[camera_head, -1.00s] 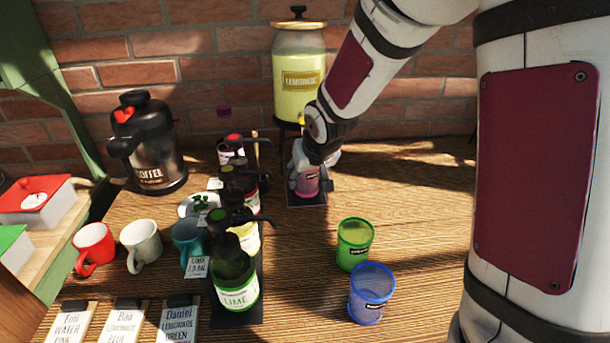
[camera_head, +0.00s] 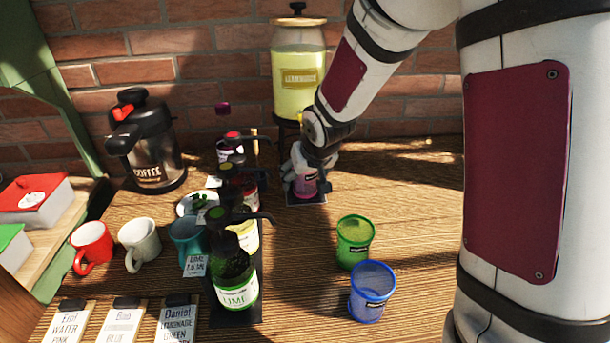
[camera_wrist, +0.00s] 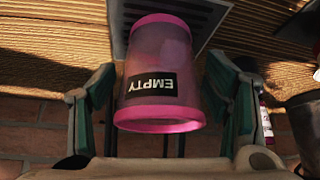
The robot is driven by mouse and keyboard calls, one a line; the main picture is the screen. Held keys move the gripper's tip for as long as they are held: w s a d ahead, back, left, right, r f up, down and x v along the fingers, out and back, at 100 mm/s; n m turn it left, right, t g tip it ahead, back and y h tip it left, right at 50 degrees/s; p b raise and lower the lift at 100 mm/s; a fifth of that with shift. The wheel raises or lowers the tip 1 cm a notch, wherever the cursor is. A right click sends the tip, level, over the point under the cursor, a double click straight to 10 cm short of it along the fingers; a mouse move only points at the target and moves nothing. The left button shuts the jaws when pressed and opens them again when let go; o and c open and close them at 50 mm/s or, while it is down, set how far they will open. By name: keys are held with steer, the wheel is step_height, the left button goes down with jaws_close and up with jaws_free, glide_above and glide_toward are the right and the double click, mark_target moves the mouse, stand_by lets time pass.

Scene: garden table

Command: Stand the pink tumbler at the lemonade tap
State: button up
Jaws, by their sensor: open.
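The pink tumbler (camera_head: 306,183) stands on the dark drip mat (camera_head: 318,198) in front of the lemonade dispenser (camera_head: 299,75). In the wrist view the tumbler (camera_wrist: 160,75) carries a label reading EMPTY and sits over a slotted grate (camera_wrist: 190,12). My gripper (camera_head: 306,178) is around the tumbler; its fingers stand on both sides, with gaps showing in the wrist view (camera_wrist: 160,100). It is open. The lemonade tap is mostly hidden behind my arm; a small yellow part shows above my wrist.
A green tumbler (camera_head: 355,242) and a blue tumbler (camera_head: 371,291) stand at the front right. A row of syrup pump bottles (camera_head: 237,285) is left of the mat. Mugs (camera_head: 139,243) and a coffee pot (camera_head: 147,140) stand farther left. The table's right side is clear.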

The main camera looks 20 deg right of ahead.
steer(key=shift+r, duration=0.25)
steer(key=p+v, duration=0.4)
steer(key=v, duration=0.8)
steer(key=s+r+g, duration=0.1)
steer(key=s+r, duration=0.2)
steer(key=s, duration=1.1)
steer(key=s+r+g, duration=0.1)
steer(key=s+r, duration=0.3)
steer(key=s, duration=1)
steer(key=shift+s+d+r, duration=0.15)
steer(key=shift+s+d, duration=0.05)
steer(key=shift+d, duration=0.05)
steer(key=shift+r, duration=0.1)
